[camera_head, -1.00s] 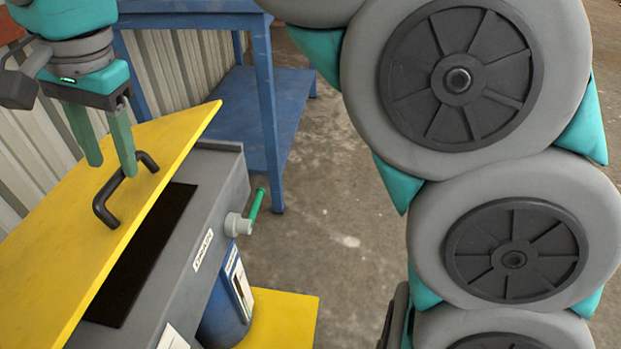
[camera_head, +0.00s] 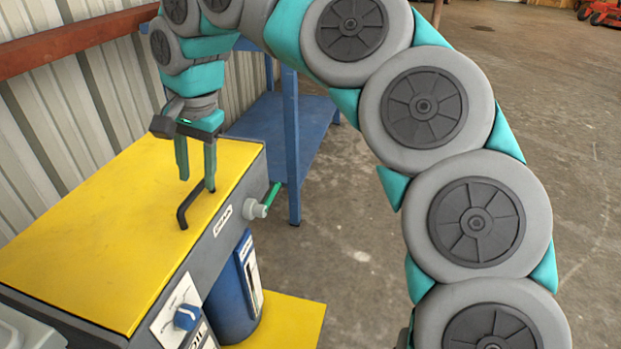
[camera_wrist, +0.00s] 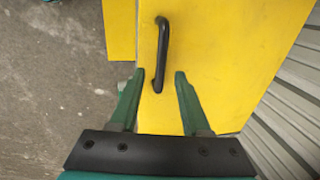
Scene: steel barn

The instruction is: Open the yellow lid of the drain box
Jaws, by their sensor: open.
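The yellow lid (camera_head: 90,225) lies flat on top of the grey drain box (camera_head: 203,258), with no gap showing along its front edge. Its black bar handle (camera_head: 193,204) stands near that edge. My gripper (camera_head: 197,183) is open and points down at the handle's far end. In the wrist view, the handle (camera_wrist: 163,45) runs away from my gripper (camera_wrist: 160,75), and its near end lies between the two green fingertips. I cannot tell whether a finger touches it. Nothing is held.
A green-handled valve (camera_head: 262,206) sticks out of the box's right end. A blue canister (camera_head: 232,300) and a blue knob (camera_head: 187,317) are at the front. A blue bench (camera_head: 290,150) stands behind, near a corrugated wall (camera_head: 90,130). Concrete floor (camera_head: 350,260) is open to the right.

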